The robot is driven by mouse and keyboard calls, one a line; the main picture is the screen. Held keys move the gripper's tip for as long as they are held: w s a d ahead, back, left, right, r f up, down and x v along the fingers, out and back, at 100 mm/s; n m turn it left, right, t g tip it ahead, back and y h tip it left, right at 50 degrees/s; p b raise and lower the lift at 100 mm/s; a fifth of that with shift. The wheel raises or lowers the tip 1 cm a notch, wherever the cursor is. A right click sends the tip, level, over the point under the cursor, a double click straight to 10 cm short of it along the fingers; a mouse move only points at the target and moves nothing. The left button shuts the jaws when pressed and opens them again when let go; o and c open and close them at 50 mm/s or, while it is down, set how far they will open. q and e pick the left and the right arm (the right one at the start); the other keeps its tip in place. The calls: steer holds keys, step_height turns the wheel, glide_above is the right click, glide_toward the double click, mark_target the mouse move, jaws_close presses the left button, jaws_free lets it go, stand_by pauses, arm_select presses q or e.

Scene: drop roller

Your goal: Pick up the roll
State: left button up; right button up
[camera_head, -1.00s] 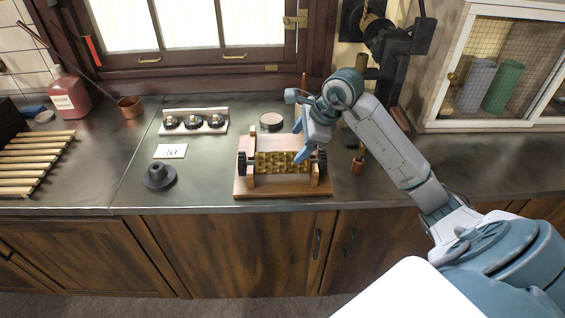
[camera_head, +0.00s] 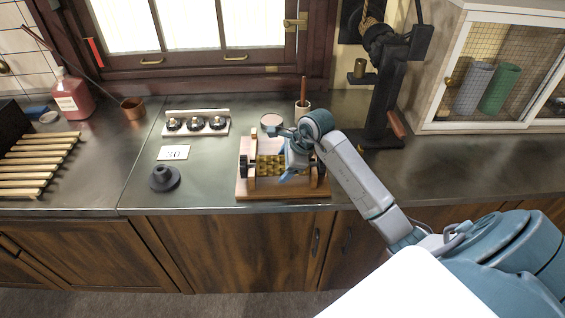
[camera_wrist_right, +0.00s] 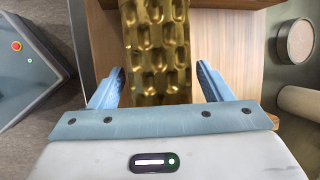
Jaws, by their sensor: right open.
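The roll (camera_head: 268,166) is a brass-coloured cylinder with a bumpy pattern, lying across a wooden stand (camera_head: 285,194) on the counter. In the right wrist view the roll (camera_wrist_right: 156,45) runs down the middle, between and beyond the fingertips. My right gripper (camera_head: 287,172) is over the right part of the roll, its fingers pointing down. In the wrist view the right gripper (camera_wrist_right: 160,80) is open, with one finger on each side of the roll and a gap to each. Part of the roll is hidden behind the gripper in the head view. My left gripper is not in view.
A rack of dark knobs (camera_head: 198,124) and a round tin (camera_head: 271,120) stand behind the stand. A card marked 30 (camera_head: 173,153) and a dark flanged piece (camera_head: 164,178) lie left. A black press (camera_head: 385,90) stands right. The counter at right (camera_head: 450,165) is clear.

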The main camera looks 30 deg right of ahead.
steer(key=shift+c, duration=0.4)
jaws_close()
steer(key=shift+r, duration=0.1)
steer(key=shift+w+r, duration=0.1)
